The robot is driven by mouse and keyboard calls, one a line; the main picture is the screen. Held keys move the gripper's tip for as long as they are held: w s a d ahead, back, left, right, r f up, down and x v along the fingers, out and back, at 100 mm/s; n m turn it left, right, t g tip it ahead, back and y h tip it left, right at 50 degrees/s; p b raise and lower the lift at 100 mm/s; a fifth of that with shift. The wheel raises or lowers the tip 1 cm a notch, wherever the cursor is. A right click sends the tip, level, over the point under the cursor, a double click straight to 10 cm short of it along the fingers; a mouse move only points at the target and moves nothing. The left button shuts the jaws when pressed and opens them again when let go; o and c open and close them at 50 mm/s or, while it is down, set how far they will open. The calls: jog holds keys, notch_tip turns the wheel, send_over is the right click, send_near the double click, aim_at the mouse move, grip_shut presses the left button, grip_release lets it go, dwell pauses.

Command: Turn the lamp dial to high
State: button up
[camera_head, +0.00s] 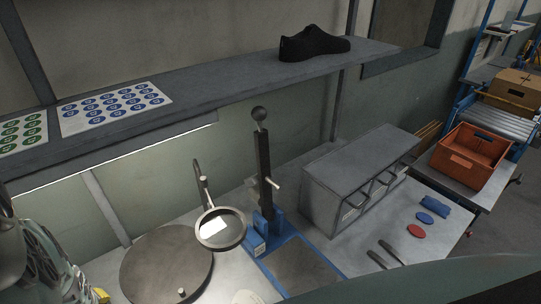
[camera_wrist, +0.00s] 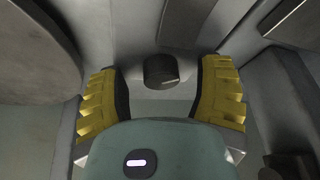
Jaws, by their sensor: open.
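A dark round dial (camera_wrist: 161,70) shows in the wrist view, with a pale pointer line on its face running to the right. My gripper (camera_wrist: 160,84) is open, and its two yellow ribbed fingers stand on either side of the dial with gaps to both. In the head view, only a bit of yellow at the lower left shows of the gripper, beside my arm. The lit lamp strip (camera_head: 120,157) runs under the shelf in the head view. I cannot make out the dial in the head view.
A shelf (camera_head: 215,85) with sticker sheets and a black shoe (camera_head: 312,44) runs above the bench. A round plate (camera_head: 165,265), a magnifier ring (camera_head: 221,229), a blue-based lever press (camera_head: 263,175) and a grey drawer box (camera_head: 345,170) stand on the bench.

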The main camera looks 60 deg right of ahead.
jog(key=shift+n, duration=0.4)
